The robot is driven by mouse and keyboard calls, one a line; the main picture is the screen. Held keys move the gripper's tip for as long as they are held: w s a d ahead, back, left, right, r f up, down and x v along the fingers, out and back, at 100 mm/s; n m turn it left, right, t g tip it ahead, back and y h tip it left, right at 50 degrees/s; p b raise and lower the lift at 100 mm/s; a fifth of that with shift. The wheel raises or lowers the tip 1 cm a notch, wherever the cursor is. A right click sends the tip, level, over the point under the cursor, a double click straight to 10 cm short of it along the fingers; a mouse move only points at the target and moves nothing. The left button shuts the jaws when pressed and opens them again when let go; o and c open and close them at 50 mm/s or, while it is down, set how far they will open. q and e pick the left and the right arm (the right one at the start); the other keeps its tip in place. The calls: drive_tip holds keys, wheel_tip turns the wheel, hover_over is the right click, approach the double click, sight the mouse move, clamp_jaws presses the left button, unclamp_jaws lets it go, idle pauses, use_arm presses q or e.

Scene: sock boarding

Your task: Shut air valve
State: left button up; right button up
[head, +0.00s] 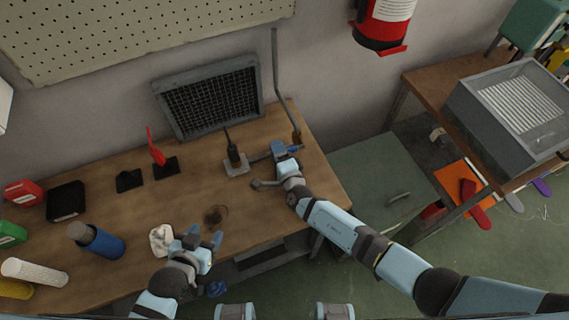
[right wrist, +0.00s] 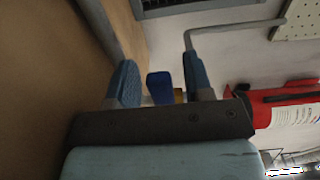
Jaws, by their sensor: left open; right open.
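The air valve (head: 297,140) sits at the lower end of a thin grey pipe (head: 277,70), by the bench's back right corner. Its blue lever (right wrist: 160,87) shows between my right gripper's spread fingers in the right wrist view, with a bit of brass (right wrist: 180,96) beside it. My right gripper (head: 268,166) is open next to the valve; I cannot tell whether a finger touches the lever. My left gripper (head: 198,240) is open over the bench's front edge, beside a crumpled white cloth (head: 160,240).
A black tool on a grey base (head: 235,158) stands close left of my right gripper. A red-levered stand (head: 160,157), blue cylinder (head: 100,242) and wall vent (head: 210,97) are further left. A fire extinguisher (head: 383,22) hangs at upper right. The middle of the bench is mostly clear.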

drive_tip(key=v, duration=1.3)
drive_tip(key=shift+s, duration=0.2)
